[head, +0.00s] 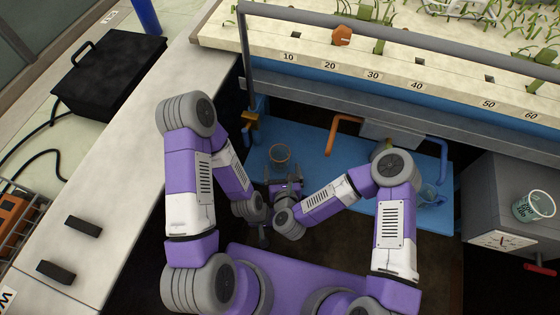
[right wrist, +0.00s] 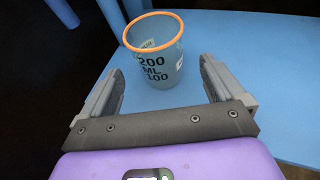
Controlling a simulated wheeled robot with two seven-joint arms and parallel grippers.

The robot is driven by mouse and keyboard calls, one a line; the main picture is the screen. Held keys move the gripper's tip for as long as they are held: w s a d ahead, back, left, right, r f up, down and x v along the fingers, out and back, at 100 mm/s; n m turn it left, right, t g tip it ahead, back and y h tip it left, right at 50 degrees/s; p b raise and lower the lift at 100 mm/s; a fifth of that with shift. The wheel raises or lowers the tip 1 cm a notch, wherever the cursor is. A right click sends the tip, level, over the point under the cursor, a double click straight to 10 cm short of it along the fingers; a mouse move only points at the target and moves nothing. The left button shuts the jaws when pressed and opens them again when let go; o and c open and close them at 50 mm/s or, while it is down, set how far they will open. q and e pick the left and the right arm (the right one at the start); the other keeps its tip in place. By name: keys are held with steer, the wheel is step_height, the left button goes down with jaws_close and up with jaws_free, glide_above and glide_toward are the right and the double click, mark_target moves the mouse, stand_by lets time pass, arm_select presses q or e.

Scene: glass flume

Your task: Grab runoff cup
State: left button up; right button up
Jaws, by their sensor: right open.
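A clear cup with an orange rim (head: 280,155) stands upright on the blue shelf (head: 310,150) in the head view. In the right wrist view this cup (right wrist: 158,62) stands just ahead, marked "200 ML 100". My right gripper (head: 283,181) is open and empty on the near side of the cup. Its two fingers (right wrist: 160,85) point toward the cup, one to each side in the picture, and the cup looks a little beyond them. My left gripper (head: 263,236) shows only as a small dark part below the left wrist, so its jaws are unclear.
An orange pipe (head: 331,135) and a blue pipe (head: 444,160) hang under the flume (head: 400,75). A labelled cup (head: 534,206) stands on a grey box (head: 485,185). A pale counter (head: 150,190) lies left.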

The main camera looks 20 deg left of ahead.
mark_target(279, 152)
steer(key=x, duration=0.2)
steer(key=b+x, duration=0.1)
steer(key=x, duration=0.1)
steer(key=b+x, duration=0.1)
steer(key=x, duration=0.1)
steer(key=shift+w+a+r, duration=0.15)
steer(key=shift+w+a, duration=0.1)
steer(key=shift+w, duration=0.05)
steer(key=c, duration=1)
